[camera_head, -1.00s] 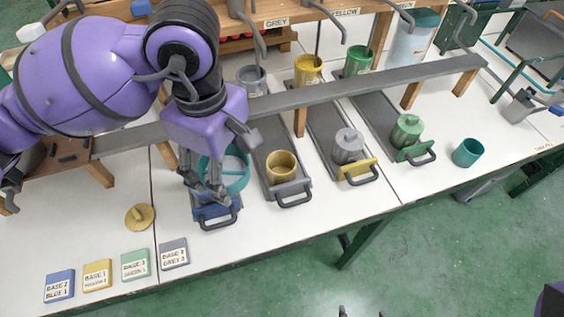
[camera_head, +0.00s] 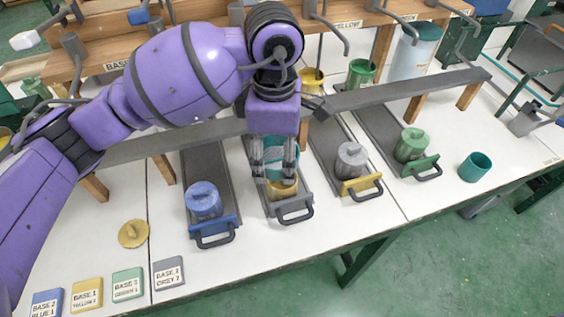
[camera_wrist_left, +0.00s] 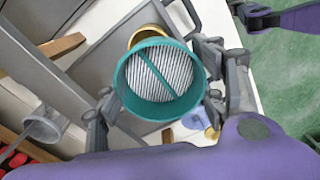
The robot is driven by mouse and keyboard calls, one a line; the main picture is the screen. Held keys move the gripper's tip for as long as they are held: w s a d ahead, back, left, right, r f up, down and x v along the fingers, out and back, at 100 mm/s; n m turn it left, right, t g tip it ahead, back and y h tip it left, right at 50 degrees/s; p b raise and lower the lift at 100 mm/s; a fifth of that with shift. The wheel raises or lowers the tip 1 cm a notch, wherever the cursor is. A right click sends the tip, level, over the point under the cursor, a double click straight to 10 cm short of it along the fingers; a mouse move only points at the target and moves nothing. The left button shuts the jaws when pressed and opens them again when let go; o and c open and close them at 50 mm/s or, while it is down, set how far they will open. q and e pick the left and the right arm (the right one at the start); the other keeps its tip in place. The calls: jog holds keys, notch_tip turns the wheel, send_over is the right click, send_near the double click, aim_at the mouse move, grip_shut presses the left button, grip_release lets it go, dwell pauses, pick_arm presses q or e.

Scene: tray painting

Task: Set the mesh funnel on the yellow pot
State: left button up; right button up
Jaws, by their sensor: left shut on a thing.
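The mesh funnel (camera_head: 279,162) is a teal ring. Its striped mesh and a teal crossbar show in the left wrist view (camera_wrist_left: 152,106). My left gripper (camera_head: 274,172) points down in the head view, its fingers shut on the funnel. The yellow pot (camera_head: 284,189) stands on a grey-handled tray (camera_head: 294,208), just below the funnel, partly hidden by the fingers. In the wrist view the pot's rim (camera_wrist_left: 150,33) shows behind the funnel's upper edge; I cannot tell whether they touch. My right gripper (camera_wrist_left: 257,15) shows at the top right there, its opening unclear.
A blue lidded pot (camera_head: 203,201) stands left; a grey pot (camera_head: 351,160) and a green pot (camera_head: 411,145) stand right. A grey rail (camera_head: 400,92) crosses behind. A teal cup (camera_head: 475,167) and a yellow lid (camera_head: 133,233) lie apart.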

aim_at(282, 157)
pick_arm(q)
jog(key=shift+w+d+f, duration=0.45)
jog(key=shift+w+f, duration=0.05)
jog(key=shift+f, duration=0.3)
jog(key=f, duration=0.3)
jog(key=shift+w+d+f, duration=0.1)
jog(key=shift+w+f, duration=0.1)
jog(key=shift+f, duration=0.05)
jog(key=shift+f+b, duration=0.3)
jog(key=shift+f, duration=0.3)
jog(key=o, duration=1.1)
jog(key=shift+o, duration=0.2)
jog(key=shift+r, duration=0.1)
